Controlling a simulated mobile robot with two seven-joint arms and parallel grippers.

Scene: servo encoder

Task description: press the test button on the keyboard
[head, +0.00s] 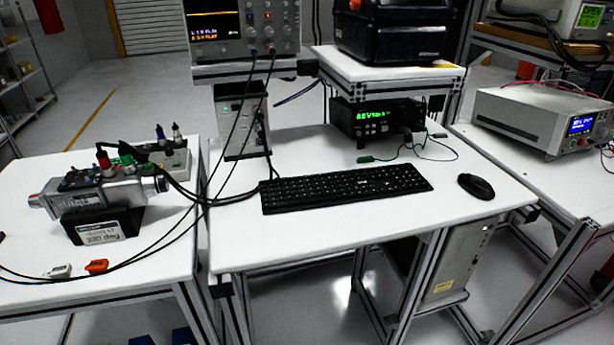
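The black keyboard (345,188) lies flat on the white middle table, near its front edge. Its keys are too small to tell the test button apart from the others. Neither of my grippers shows in the head view, and nothing touches the keyboard.
A black mouse (476,186) lies right of the keyboard. A servo motor (100,190) with cables stands on the left table (150,262). Cables run close to the keyboard's left end. A green-display meter (375,118) sits behind it. A bench instrument (535,118) stands on the right table.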

